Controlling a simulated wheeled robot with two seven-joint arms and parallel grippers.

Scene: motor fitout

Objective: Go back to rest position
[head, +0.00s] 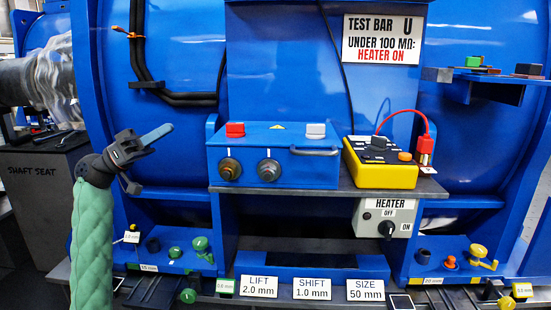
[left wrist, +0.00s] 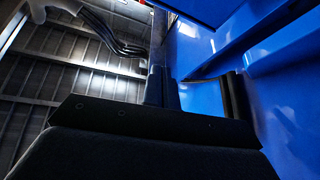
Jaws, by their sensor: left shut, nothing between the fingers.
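My left gripper (head: 156,136) is raised at the left of the head view, in front of the big blue motor housing (head: 165,70). Its fingers are together and point to the right, with nothing between them. They are apart from the blue terminal box (head: 272,172), which is to their right. In the left wrist view the dark fingers (left wrist: 161,88) show close together, with blue metal to the right and a roof behind. My right gripper shows in neither view.
A yellow tester (head: 385,178) with a red lead stands on the shelf right of the terminal box. A heater switch box (head: 386,219) hangs below. A sign (head: 382,40) reads "TEST BAR U". Label cards (head: 258,287) and small green and yellow parts line the front. A dark cabinet (head: 40,185) stands left.

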